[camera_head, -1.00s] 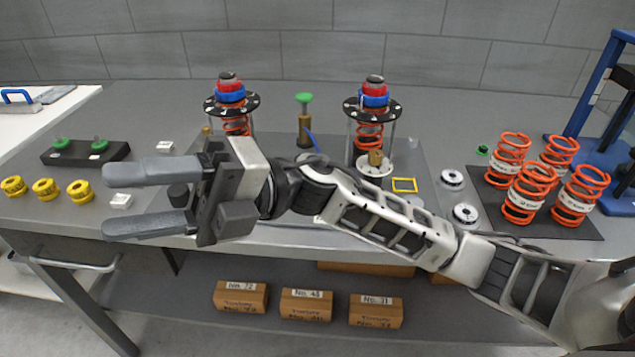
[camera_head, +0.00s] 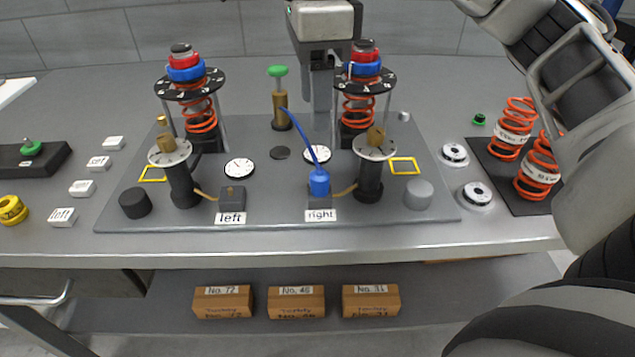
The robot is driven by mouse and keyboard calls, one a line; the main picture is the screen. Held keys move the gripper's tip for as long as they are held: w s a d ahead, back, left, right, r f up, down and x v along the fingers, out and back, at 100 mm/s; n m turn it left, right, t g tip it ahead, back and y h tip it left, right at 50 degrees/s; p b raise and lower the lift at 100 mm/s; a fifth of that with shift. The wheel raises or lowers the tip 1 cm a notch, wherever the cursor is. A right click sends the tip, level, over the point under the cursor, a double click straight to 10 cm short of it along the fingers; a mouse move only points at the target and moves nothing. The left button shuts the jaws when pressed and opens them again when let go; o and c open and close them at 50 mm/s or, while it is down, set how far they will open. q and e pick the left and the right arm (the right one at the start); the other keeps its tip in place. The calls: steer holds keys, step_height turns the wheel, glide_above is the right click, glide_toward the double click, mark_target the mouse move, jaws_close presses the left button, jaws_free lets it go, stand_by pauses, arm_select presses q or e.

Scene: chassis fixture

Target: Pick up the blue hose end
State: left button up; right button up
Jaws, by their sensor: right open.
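The blue hose end (camera_head: 319,183) sits upright on the small dark block (camera_head: 321,201) behind the label "right". Its thin blue hose (camera_head: 301,136) runs up and back to a brass post (camera_head: 281,106) with a green top. My right gripper (camera_head: 320,108) hangs at the top centre, fingers downward, behind and above the hose end and apart from it. It is empty and its jaws are open, though seen almost edge-on. My left gripper is out of the view.
Spring assemblies with black disc plates stand left (camera_head: 190,85) and right (camera_head: 365,78) of the gripper. Dark posts with brass tops (camera_head: 182,180) (camera_head: 369,182) flank the blocks. Orange springs (camera_head: 538,166) stand at right, partly behind my arm. The plate's front strip (camera_head: 275,228) is clear.

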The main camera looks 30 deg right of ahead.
glide_above(321, 173)
steer(key=f, duration=0.7)
steer(key=shift+w+a+f, duration=0.1)
steer(key=shift+a, duration=0.25)
steer(key=shift+d+f, duration=0.2)
steer(key=shift+f, duration=1.2)
steer(key=shift+d+f, duration=0.15)
steer(key=shift+f, duration=1.2)
steer(key=shift+c, duration=0.3)
jaws_close()
